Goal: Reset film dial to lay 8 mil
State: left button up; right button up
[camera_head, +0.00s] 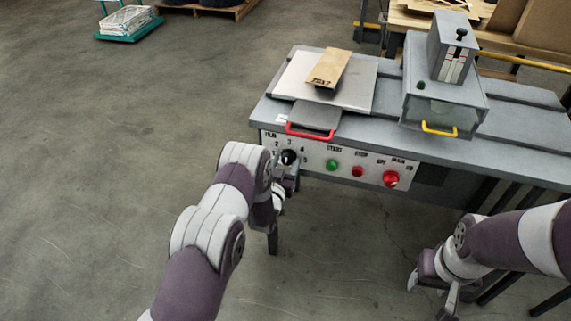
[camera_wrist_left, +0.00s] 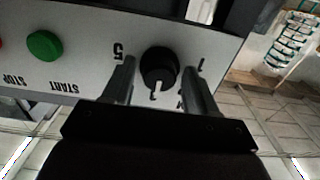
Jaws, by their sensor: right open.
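The film dial (camera_head: 288,157) is a black round knob at the left end of the white control panel (camera_head: 320,160), with printed numbers around it. My left gripper (camera_head: 287,166) is at the dial in the head view. In the left wrist view, which is upside down, the two fingers of this gripper (camera_wrist_left: 158,66) stand on either side of the knob (camera_wrist_left: 159,62), with a small gap visible on each side. The knob's white pointer faces the gripper, toward a partly hidden number. My right gripper (camera_head: 433,291) is open and empty, low at the right.
Right of the dial are the green START button (camera_head: 332,166), the red STOP button (camera_head: 357,171) and a red main switch (camera_head: 390,178). A red handle (camera_head: 313,132) juts out above the dial. A brown box (camera_head: 328,68) lies on the plate above. Open floor lies left.

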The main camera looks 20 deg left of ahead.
pick_arm(q)
jog(key=shift+s+r, duration=0.1)
jog(key=c, duration=0.8)
jog(key=shift+o, duration=0.2)
